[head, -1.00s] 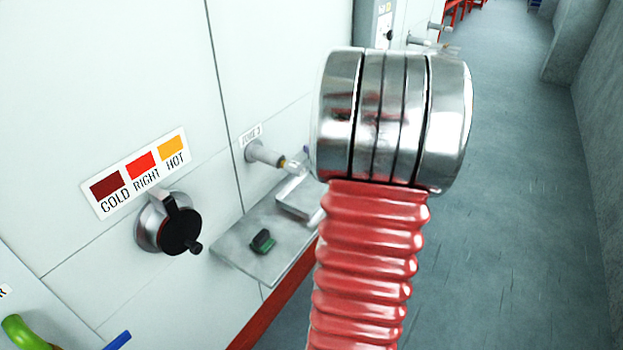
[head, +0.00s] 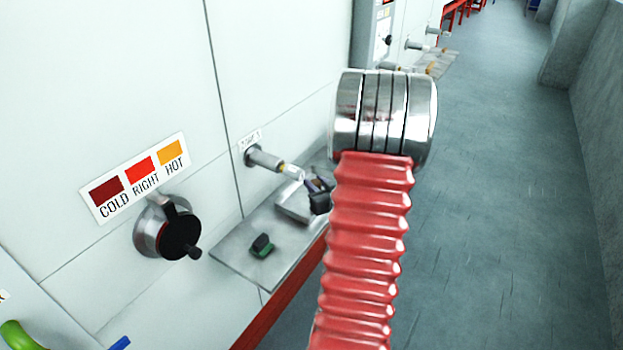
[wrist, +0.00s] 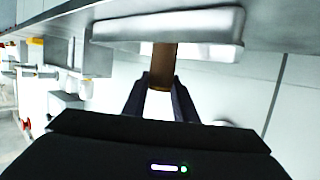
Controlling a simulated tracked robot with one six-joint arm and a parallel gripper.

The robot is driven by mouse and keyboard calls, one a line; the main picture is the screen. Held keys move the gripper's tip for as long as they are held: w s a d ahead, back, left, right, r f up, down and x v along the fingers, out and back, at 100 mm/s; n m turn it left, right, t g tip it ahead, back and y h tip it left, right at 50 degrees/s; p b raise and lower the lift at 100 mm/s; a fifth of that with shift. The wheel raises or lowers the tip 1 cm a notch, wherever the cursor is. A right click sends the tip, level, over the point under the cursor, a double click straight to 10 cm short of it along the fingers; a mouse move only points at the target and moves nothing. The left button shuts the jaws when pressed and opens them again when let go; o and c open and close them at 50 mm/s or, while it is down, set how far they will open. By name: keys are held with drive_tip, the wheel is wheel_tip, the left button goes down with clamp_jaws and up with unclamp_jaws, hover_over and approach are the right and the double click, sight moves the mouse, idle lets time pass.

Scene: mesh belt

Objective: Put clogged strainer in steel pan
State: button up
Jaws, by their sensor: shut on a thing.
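The steel pan (head: 296,207) sits on the metal shelf below the spout, its right part partly covered by my gripper (head: 318,190). In the wrist view the pan (wrist: 215,24) is pale, shallow and rimmed, just beyond my fingertips. My gripper (wrist: 161,82) is shut on a brown, narrow piece, which I take for the clogged strainer (wrist: 163,63). The strainer's far end overlaps the pan's side in the picture. I cannot tell whether it is inside, above or touching the pan. In the head view the strainer is too small to make out.
A spout (head: 265,158) sticks out of the white wall above the pan. A green and black object (head: 262,245) lies on the shelf (head: 240,262), left of the pan. A black-knobbed valve (head: 178,236) sits under a COLD RIGHT HOT sign (head: 140,176). The floor at right is clear.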

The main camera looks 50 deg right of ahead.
sight(313, 181)
drive_tip(key=x, duration=0.4)
drive_tip(key=shift+w+r, duration=0.1)
drive_tip(key=shift+r, duration=0.15)
drive_tip(key=shift+d+f, duration=0.1)
drive_tip(key=shift+f, duration=0.1)
drive_tip(key=o, duration=1.1)
drive_tip(key=shift+f, duration=0.1)
